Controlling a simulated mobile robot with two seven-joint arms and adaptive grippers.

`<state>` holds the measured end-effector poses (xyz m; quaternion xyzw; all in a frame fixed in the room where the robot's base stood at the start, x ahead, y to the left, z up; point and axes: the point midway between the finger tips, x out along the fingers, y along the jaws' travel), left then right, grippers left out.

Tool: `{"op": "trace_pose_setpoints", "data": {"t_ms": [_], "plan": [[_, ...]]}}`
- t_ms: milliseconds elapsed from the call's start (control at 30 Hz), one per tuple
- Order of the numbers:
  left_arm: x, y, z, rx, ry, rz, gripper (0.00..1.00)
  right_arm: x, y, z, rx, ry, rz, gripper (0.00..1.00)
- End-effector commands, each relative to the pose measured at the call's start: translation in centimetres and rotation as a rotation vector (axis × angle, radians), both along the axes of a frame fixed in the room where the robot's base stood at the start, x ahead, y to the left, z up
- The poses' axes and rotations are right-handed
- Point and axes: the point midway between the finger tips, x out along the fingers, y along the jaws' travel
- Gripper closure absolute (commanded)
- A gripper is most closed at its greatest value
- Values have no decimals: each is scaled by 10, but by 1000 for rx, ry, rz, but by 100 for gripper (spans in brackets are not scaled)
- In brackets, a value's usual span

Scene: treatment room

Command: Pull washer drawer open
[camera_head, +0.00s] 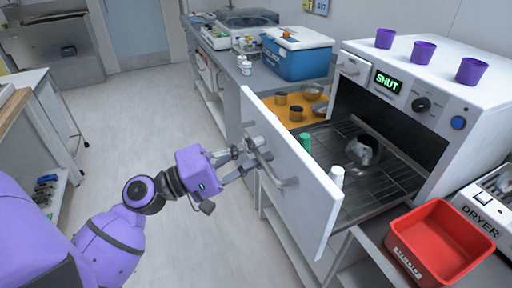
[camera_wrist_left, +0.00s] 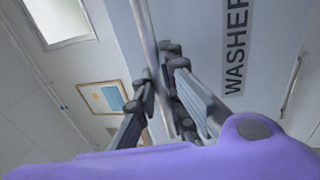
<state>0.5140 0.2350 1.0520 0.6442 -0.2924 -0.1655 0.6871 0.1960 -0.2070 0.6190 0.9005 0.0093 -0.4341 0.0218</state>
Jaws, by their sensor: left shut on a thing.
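The washer drawer (camera_head: 312,200) stands out from the white washer (camera_head: 430,105), its white front panel apart from the machine's body. Behind the panel a wire rack (camera_head: 385,195) shows, with a metal vessel (camera_head: 362,150), a green cup (camera_head: 305,142) and a white cup (camera_head: 337,174). My left gripper (camera_head: 254,152) is shut on the drawer handle (camera_head: 284,182) at the panel's outer face. In the left wrist view the handle bar (camera_wrist_left: 146,38) runs between the fingers (camera_wrist_left: 162,100), beside the "WASHER" label (camera_wrist_left: 236,50). My right gripper is not in view.
The washer's display (camera_head: 387,82) reads "SHUT". Purple cups (camera_head: 423,52) stand on its top. A red bin (camera_head: 440,243) and a dryer (camera_head: 492,200) are at the right. A blue cooler (camera_head: 297,55) stands on the back counter. The floor (camera_head: 150,110) at left is clear.

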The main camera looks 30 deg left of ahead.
Motion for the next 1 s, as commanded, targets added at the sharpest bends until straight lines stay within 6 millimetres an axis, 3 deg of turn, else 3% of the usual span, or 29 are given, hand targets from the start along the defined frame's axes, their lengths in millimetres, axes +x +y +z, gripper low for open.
{"op": "trace_pose_setpoints", "data": {"t_ms": [133,167,300,667,1000], "plan": [[0,0,0,0,0,0,100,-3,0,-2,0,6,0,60],[0,0,0,0,0,0,86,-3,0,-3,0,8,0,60],[0,0,0,0,0,0,71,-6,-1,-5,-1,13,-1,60],[-3,3,-1,-1,1,2,71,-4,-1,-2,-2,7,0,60],[-51,41,-13,-2,3,4,71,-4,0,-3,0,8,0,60]]}}
